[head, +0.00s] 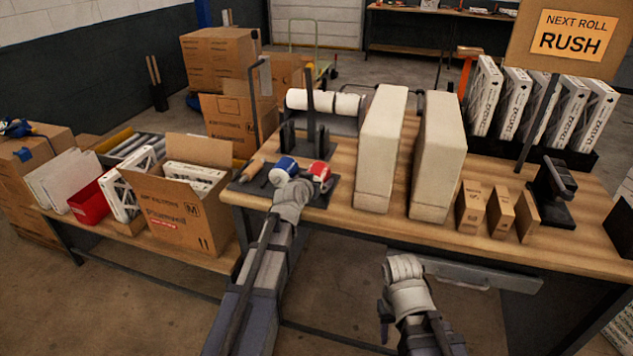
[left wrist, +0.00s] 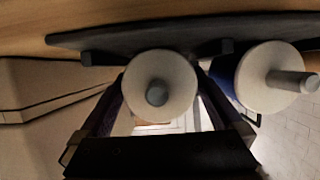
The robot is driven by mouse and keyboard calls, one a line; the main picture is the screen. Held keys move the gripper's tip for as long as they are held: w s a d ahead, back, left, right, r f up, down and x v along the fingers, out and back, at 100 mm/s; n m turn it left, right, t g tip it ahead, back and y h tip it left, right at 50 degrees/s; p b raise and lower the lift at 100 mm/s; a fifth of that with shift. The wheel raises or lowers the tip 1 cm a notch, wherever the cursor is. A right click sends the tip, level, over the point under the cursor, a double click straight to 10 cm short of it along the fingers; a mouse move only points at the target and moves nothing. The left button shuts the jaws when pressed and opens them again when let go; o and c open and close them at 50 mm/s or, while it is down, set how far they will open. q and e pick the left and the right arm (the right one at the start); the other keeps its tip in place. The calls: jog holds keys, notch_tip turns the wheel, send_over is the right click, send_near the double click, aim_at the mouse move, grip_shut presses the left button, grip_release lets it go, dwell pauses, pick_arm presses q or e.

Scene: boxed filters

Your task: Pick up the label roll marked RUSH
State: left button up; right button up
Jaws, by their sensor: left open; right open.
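Two label rolls sit on a dark holder (head: 250,184) at the bench's left end: one blue and white (head: 283,169), one red and white (head: 320,173). No RUSH mark is readable on either. My left gripper (head: 291,190) is just in front of them and hides part of the holder. In the left wrist view, its open fingers stand either side of a pale round roll end (left wrist: 160,82) with a grey core; contact cannot be told. Another roll (left wrist: 270,78), with blue on its side, is to the right. My right gripper (head: 405,268) is open in front of the bench, away from the rolls.
A sign (head: 570,35) reads "NEXT ROLL RUSH". Two tall pale blocks (head: 382,145) (head: 438,155) stand right of the rolls. Small brown boxes (head: 500,212) and a dark device (head: 552,192) are further right. An open carton (head: 185,210) is at left.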

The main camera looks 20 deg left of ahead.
pick_arm(q)
jog(key=shift+c, duration=0.6)
grip_shut()
